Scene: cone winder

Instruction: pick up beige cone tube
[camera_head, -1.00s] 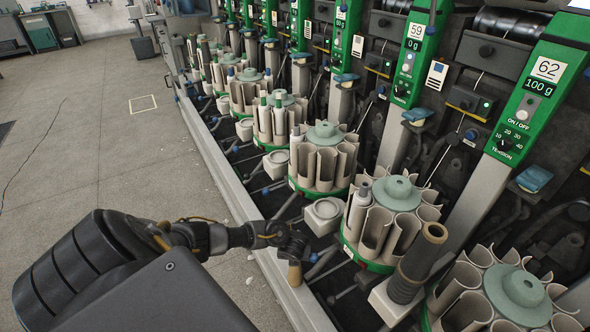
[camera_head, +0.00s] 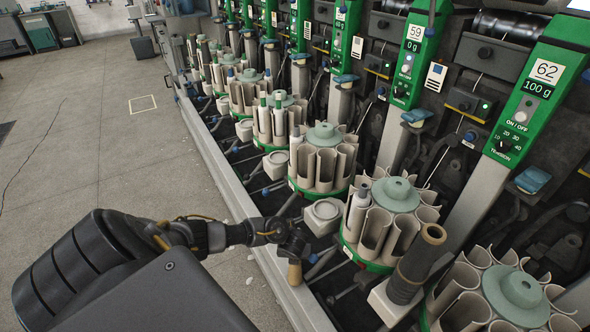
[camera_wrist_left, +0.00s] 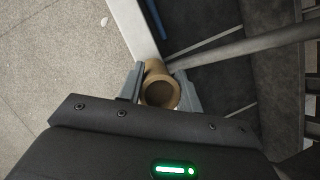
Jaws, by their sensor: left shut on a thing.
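The beige cone tube (camera_wrist_left: 157,70) is between the fingers of my left gripper (camera_wrist_left: 158,88) in the left wrist view, with its open round end facing the camera. My left gripper is shut on it. In the head view the left gripper (camera_head: 294,246) is beyond the machine's front rail, and the tube's lower part (camera_head: 294,271) shows below it. The upper part of the tube is hidden by the gripper there. My right gripper is not in view.
A dark wound cone (camera_head: 410,268) stands on a peg block to the right. Round magazines of beige holders (camera_head: 392,215) line the winder. The metal front rail (camera_head: 250,215) runs beside the tube. Open floor (camera_head: 110,165) lies to the left.

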